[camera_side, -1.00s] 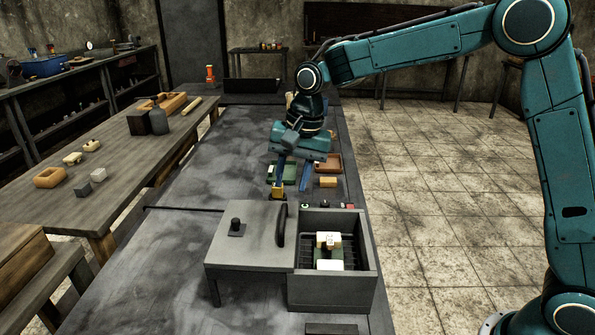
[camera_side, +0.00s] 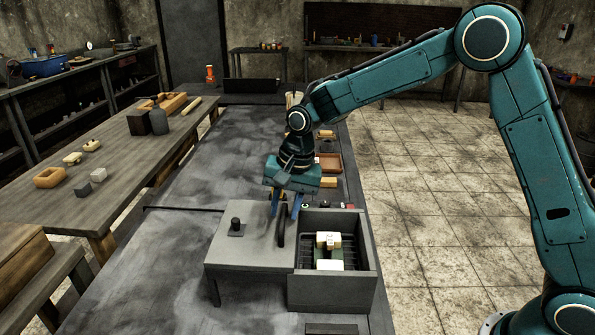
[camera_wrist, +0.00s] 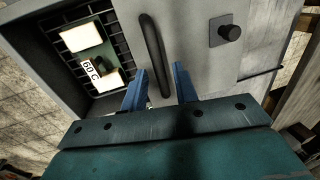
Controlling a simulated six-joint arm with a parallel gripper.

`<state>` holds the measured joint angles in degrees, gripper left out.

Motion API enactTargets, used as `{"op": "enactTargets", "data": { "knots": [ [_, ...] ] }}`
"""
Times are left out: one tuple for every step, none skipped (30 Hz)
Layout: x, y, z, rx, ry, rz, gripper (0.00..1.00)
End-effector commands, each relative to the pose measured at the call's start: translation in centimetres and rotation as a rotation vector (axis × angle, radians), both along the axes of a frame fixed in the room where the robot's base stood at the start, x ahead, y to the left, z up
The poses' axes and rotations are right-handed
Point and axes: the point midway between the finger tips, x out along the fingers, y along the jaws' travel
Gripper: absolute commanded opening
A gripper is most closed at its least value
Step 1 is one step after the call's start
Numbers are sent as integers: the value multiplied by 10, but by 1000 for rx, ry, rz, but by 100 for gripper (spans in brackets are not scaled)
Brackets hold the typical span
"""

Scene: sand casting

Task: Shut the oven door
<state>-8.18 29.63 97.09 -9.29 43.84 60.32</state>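The oven (camera_side: 365,285) is an open-topped grey box at the front of the dark bench. Its flat grey door (camera_side: 255,255) lies slid to the left, so the chamber is uncovered. A dark bar handle (camera_side: 281,228) stands near the door's right edge; it also shows in the wrist view (camera_wrist: 153,50). My gripper (camera_side: 287,212) is over the handle's far end with its blue fingers apart. In the wrist view my gripper (camera_wrist: 160,75) has one finger on each side of the handle's line, with no clear contact.
Inside the oven, pale blocks and a green piece (camera_side: 328,252) sit on a dark rack; a label reads "60 C". A dark knob (camera_side: 236,226) stands on the door. A brown tray (camera_side: 328,163) and a yellowish block (camera_side: 328,182) lie behind the oven.

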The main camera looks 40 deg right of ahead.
Motion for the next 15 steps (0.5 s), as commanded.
{"op": "enactTargets", "data": {
  "knots": [
    [0,0,0,0,0,0,18],
    [0,0,0,0,0,0,12],
    [0,0,0,0,0,0,5],
    [0,0,0,0,0,0,0],
    [0,0,0,0,0,0,0],
    [0,0,0,0,0,0,0],
    [0,0,0,0,0,0,0],
    [0,0,0,0,0,0,0],
    [0,0,0,0,0,0,0],
    [0,0,0,0,0,0,0],
    [0,0,0,0,0,0,0],
    [-1,-1,0,0,0,0,0],
    [-1,-1,0,0,0,-1,0],
    [-2,-2,0,0,0,-1,0],
    [-3,-3,0,0,0,-1,0]
  ]
}}
